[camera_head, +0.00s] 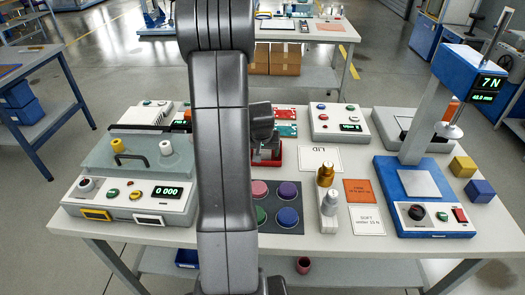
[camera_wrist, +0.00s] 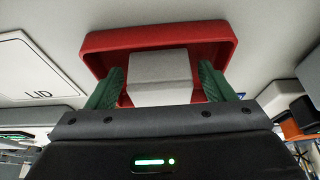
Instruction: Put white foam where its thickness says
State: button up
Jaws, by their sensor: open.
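The white foam (camera_wrist: 160,75) is a pale block in a red tray (camera_wrist: 105,42) in the wrist view. My gripper (camera_wrist: 162,80) is open, with one green finger on each side of the block. I cannot tell whether the fingers touch it. In the head view the red tray (camera_head: 276,160) stands mid-table, partly behind my arm, and my gripper (camera_head: 264,138) is over it. A blue press gauge (camera_head: 424,190) on the right reads 7 N and 40.0 mm; its plate is bare. An orange card (camera_head: 360,191) and a white card reading SOFT (camera_head: 368,220) lie left of it.
A LID card (camera_head: 319,158), metal weights (camera_head: 327,190) and a dark mat with coloured discs (camera_head: 285,229) are mid-table. A glass-topped device (camera_head: 135,185) fills the left.

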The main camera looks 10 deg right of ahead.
jog(key=shift+r, duration=0.1)
jog(key=shift+r, duration=0.15)
jog(key=v, duration=1.1)
jog(key=shift+s+r, duration=0.25)
jog(key=shift+r, duration=0.1)
jog(key=shift+a, duration=0.1)
jog(key=x, duration=1.2)
jog(key=shift+w+f, duration=0.1)
jog(key=shift+f, duration=0.2)
jog(key=shift+r, duration=0.3)
